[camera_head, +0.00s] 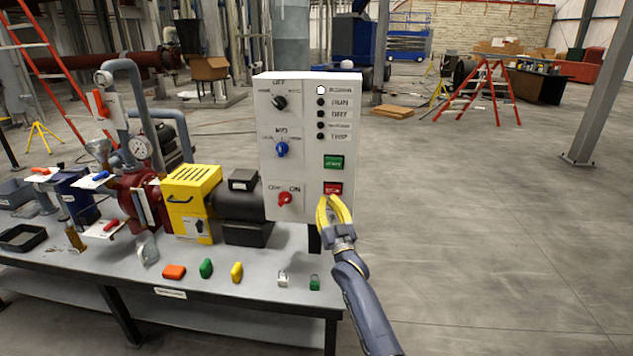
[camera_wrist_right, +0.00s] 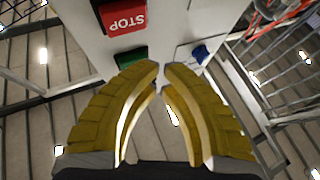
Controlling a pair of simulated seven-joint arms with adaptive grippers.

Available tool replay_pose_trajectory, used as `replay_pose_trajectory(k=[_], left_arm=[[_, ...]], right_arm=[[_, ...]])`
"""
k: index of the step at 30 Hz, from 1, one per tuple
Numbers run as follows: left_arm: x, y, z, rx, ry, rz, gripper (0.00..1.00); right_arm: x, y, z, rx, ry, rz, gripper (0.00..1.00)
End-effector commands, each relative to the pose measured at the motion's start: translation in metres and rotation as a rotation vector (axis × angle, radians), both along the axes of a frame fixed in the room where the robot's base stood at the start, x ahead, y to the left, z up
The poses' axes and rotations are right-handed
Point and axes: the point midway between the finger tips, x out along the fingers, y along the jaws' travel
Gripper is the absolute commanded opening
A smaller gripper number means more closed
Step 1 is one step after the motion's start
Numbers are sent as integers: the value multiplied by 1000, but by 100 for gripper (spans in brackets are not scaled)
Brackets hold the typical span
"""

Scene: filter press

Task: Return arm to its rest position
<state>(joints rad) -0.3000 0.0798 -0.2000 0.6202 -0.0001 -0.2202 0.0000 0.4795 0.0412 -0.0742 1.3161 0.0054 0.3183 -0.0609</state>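My right arm comes in from the lower right in the head view. Its yellow gripper (camera_head: 332,206) is in front of the lower right part of the white control panel (camera_head: 300,225), just below the red stop button (camera_head: 333,187). In the right wrist view the gripper fingers (camera_wrist_right: 161,68) curve together, with tips nearly meeting and nothing between them. The red stop button (camera_wrist_right: 124,14) is beyond the fingers, and a green button (camera_wrist_right: 131,58) is partly hidden by a fingertip. Whether a fingertip touches the panel cannot be told. My left arm and gripper are not in view.
The workbench (camera_head: 205,297) carries a yellow-ended motor (camera_head: 192,203), a red pump (camera_head: 135,200) and pipework. Orange, green and yellow pieces and small padlocks (camera_head: 283,279) lie along its front edge. The floor (camera_head: 480,240) right of the bench is clear.

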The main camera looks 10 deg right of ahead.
Motion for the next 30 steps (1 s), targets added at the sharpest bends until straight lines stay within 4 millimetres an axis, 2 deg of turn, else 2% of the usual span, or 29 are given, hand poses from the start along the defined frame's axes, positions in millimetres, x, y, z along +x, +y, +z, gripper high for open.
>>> replay_pose_trajectory(k=[2,5,8,12,14,18,23,26,30], left_arm=[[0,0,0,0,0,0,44],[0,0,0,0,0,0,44],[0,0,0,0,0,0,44],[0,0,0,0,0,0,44],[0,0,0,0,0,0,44],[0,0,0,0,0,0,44],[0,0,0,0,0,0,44],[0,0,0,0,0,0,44],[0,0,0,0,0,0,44]], right_arm=[[5,0,-13,-16,44,-4,0],[16,3,-53,-48,147,-10,0],[18,4,-112,-85,276,-13,0],[2,5,-203,-127,450,-12,0],[-9,5,-240,-143,519,-11,0],[-43,4,-324,-181,676,-6,0],[-94,2,-413,-222,845,2,0],[-133,-1,-465,-246,946,9,0],[-194,-4,-532,-279,1086,21,0]])
